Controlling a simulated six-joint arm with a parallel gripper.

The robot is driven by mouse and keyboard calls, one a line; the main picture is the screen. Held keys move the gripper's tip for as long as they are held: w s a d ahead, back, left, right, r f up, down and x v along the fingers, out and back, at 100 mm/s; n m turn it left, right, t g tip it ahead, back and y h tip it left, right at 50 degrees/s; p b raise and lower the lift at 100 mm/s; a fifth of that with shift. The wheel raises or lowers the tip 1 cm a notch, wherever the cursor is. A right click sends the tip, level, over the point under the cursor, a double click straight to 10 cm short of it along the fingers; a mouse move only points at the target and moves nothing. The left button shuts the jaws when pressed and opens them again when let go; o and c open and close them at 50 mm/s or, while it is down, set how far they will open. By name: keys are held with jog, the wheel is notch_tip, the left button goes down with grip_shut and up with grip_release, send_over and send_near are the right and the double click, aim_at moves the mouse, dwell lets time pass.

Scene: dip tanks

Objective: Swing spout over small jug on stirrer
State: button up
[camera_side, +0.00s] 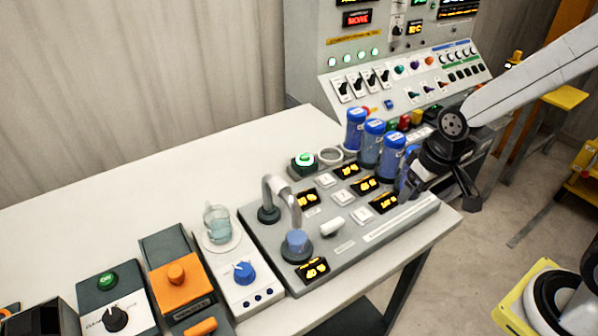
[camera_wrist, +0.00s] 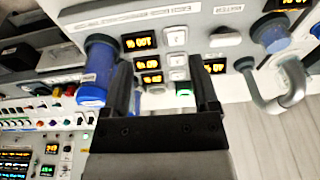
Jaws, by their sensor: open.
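The spout (camera_side: 283,190) is a grey bent pipe on a dark round base at the left end of the grey panel; its free end hangs near a blue-topped knob. It also shows at the right of the wrist view (camera_wrist: 272,103). The small jug (camera_side: 217,224) is clear glass and stands on the round white plate of the stirrer (camera_side: 236,288), left of the panel; the spout is not over it. My gripper (camera_side: 405,188) is open at the panel's right end, well away from the spout. In the wrist view its fingers (camera_wrist: 163,88) are apart, with nothing held.
Several blue canisters (camera_side: 393,158) stand at the panel's back right, close to my gripper. A green button box (camera_side: 304,163) sits behind the spout. An orange device (camera_side: 174,276) stands left of the stirrer. The white table (camera_side: 130,170) is clear behind these devices.

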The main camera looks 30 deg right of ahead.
jog(key=w+a+r+g+y, duration=0.1)
jog(key=w+a+r, duration=0.3)
jog(key=w+a, duration=0.6)
notch_tip(320, 180, up, 4)
jog(key=g+y, duration=0.1)
send_over(280, 181)
jog(key=d, duration=0.2)
jog(key=shift+a, duration=0.25)
jog(key=shift+f, duration=0.2)
jog(key=shift+a+f, duration=0.25)
jog(key=shift+f, duration=1)
jog(key=shift+a+f, duration=0.2)
jog(key=shift+f, duration=1)
jog(key=shift+a+f, duration=0.25)
jog(key=shift+f, duration=1)
grip_shut()
jog(key=shift+r, duration=0.1)
